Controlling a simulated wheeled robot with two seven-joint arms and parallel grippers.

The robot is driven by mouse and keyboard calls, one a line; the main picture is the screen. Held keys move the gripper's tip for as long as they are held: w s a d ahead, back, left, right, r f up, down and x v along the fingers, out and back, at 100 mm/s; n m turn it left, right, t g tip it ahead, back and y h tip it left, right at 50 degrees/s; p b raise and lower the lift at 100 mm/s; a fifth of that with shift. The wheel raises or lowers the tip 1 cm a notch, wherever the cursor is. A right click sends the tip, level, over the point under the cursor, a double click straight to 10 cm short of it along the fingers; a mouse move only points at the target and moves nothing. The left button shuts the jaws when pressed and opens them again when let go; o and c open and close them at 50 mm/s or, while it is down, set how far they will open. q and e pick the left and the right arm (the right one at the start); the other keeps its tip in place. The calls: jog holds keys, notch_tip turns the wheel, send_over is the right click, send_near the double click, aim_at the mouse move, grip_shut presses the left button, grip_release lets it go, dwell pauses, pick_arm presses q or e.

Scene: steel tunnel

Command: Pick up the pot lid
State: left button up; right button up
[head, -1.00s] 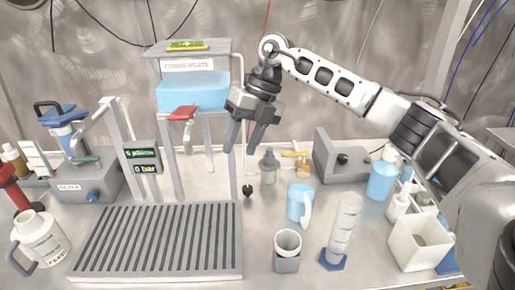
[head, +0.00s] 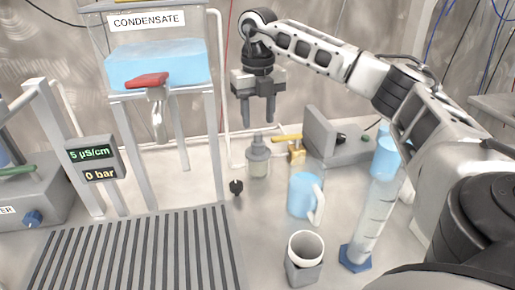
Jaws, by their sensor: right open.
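A small grey pot (head: 258,163) stands on the bench behind the blue jug. What looks like its lid, a grey knobbed top (head: 258,142), sits on it. My right gripper (head: 259,123) is open and empty, fingers pointing down. In the picture its fingertips are just above the knob; the exact gap in depth is hard to tell. My left gripper is not in view.
A grey box (head: 335,140) is at the right.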

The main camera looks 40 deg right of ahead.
aim_at(258, 133)
jog(key=f, duration=0.8)
jog(key=shift+w+d, duration=0.25)
jog(key=shift+w, duration=0.05)
jog(key=c, duration=0.7)
